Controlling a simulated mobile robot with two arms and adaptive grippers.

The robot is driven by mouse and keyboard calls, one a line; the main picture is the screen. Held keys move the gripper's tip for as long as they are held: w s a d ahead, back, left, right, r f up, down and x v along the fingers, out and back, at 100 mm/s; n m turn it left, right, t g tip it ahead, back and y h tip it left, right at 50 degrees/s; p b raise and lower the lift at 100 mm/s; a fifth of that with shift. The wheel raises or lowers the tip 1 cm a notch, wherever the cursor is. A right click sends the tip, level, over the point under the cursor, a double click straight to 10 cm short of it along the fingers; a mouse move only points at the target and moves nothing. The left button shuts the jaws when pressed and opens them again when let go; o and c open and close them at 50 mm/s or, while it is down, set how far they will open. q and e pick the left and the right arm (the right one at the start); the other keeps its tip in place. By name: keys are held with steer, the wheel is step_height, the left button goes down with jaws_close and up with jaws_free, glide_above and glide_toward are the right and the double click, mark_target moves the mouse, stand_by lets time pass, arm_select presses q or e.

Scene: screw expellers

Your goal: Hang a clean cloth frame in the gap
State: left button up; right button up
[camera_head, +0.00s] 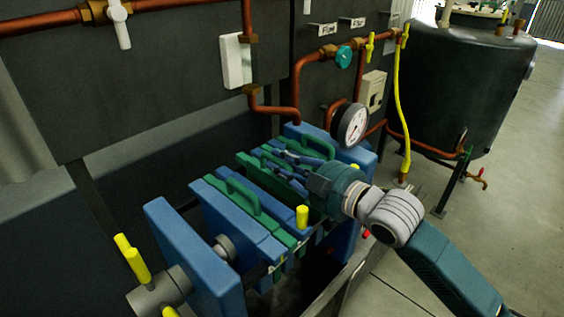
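A filter press stands in the middle, with a stack of blue and green cloth frames between thick blue end plates. A green frame (243,205) with a raised handle hangs in the nearer part of the stack. Another green frame (310,147) with an arched handle hangs farther back. My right gripper (281,166) reaches in from the right over the stack, with its fingers at the tops of the frames between these two handles. Its fingertips blend with the frames, so I cannot tell whether they close on one. The gap is not clearly visible behind the gripper. My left gripper is not in view.
A blue end plate (190,254) and a grey screw with yellow handles (157,290) are at the near left. A pressure gauge (353,125) stands behind the gripper. Copper pipes (297,88) run along the dark wall. A dark tank (460,80) stands at the back right; floor beside it is clear.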

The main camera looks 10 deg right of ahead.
steer(key=o, duration=0.4)
steer(key=shift+r, duration=0.1)
steer(key=shift+s, duration=0.1)
steer(key=v, duration=1)
steer(key=shift+v, duration=0.95)
